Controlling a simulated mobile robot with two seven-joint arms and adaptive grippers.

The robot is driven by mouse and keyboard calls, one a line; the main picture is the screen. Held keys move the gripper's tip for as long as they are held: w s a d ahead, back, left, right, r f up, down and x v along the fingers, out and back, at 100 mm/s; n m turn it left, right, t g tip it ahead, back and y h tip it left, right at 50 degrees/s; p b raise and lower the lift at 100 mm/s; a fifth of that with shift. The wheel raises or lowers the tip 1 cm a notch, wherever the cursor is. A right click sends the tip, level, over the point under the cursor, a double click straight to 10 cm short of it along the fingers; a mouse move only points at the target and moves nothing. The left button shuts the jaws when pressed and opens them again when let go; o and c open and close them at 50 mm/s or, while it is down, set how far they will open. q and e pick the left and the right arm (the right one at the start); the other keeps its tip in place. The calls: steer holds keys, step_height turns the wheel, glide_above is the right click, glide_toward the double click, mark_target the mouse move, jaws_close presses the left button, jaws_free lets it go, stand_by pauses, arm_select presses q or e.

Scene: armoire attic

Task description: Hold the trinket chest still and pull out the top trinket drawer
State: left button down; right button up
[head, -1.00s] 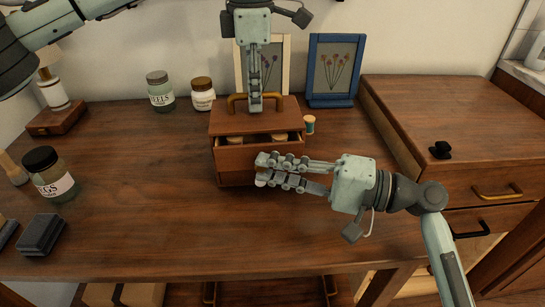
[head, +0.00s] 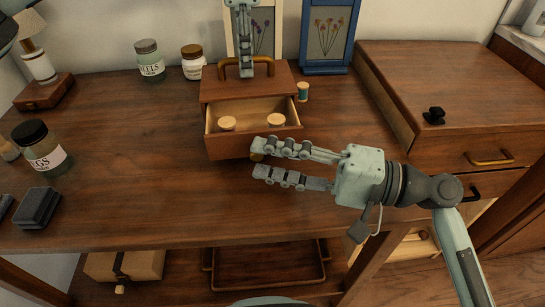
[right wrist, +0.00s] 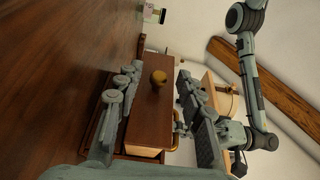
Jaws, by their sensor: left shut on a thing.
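The trinket chest (head: 220,88) is a small brown wooden box on the table, with a brass handle (head: 226,68) on top. My left gripper (head: 245,72) is shut on that handle from above. The top trinket drawer (head: 226,147) stands well out of the chest and shows its pale inside with two round wooden pieces. My right gripper (head: 256,160) is in front of the drawer with its fingers apart. In the right wrist view, the round drawer knob (right wrist: 158,78) shows between the spread fingers (right wrist: 158,82), apparently touching neither. The chest's lower part is mostly hidden.
A teal thread spool (head: 303,91) stands right of the chest. Jars (head: 193,62) and picture frames (head: 327,38) stand behind. A larger cabinet (head: 430,85) is at the right.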

arm_select(q)
steer(key=shift+s+d, duration=0.1)
arm_select(e)
steer(key=v, duration=1.2)
arm_select(q)
steer(key=c, duration=1.5)
jaws_free()
steer(key=shift+c, duration=0.2)
step_height(320, 180, up, 12)
